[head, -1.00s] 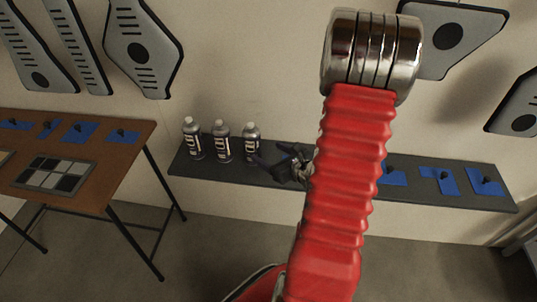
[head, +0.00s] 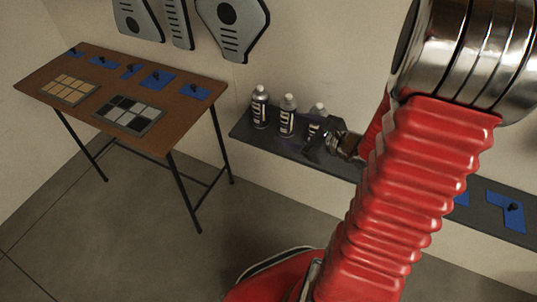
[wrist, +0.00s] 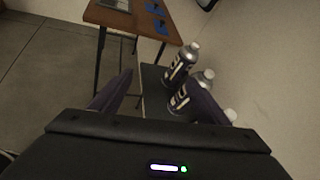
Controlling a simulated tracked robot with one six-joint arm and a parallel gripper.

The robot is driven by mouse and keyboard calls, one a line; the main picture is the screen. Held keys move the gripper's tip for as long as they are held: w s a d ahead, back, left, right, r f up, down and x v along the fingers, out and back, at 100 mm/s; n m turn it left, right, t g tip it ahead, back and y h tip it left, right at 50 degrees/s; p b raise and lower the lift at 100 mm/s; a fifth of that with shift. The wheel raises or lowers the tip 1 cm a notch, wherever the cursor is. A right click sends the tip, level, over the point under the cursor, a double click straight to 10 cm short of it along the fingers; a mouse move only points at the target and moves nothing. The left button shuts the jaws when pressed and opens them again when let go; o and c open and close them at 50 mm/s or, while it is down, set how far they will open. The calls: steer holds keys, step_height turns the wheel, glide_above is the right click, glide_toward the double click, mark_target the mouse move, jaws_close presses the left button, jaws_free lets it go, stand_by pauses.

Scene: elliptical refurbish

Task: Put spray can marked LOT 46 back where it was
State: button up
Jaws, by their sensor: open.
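Three spray cans, black and white with silver tops, stand upright in a row at the left end of a dark shelf (head: 246,133): the left can (head: 259,108), the middle can (head: 287,117) and the right can (head: 316,114). I cannot read a lot number on any of them. My gripper (head: 322,147) is open and empty, just in front of the right can and partly hiding it. In the wrist view, my gripper (wrist: 160,84) has its fingers spread, and the cans (wrist: 181,64) show around and behind the right finger, which partly covers them.
A brown table (head: 120,75) at left holds a dark-and-grey tiled tray (head: 128,113), an orange tiled tray (head: 69,90) and several blue patches with dark knobs. Blue patches (head: 507,215) also lie on the shelf's right part. Grey panels (head: 232,22) hang on the wall. Open floor lies in front.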

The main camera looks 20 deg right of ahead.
steer(key=s+a+r+n+g+y, duration=0.1)
steer(key=s+a+r+n+g, duration=0.25)
steer(key=a+n, duration=0.5)
steer(key=s+a+r+n+g+y, duration=0.25)
steer(key=s+a+n+g, duration=0.2)
steer(key=a+n, duration=0.45)
steer(key=s+d+r+n+t+h, duration=0.1)
steer(key=s+r+n+h, duration=0.7)
steer(key=n, duration=0.3)
steer(key=shift+s+d+r, duration=0.2)
steer(key=shift+d+r, duration=0.1)
steer(key=shift+d, duration=0.1)
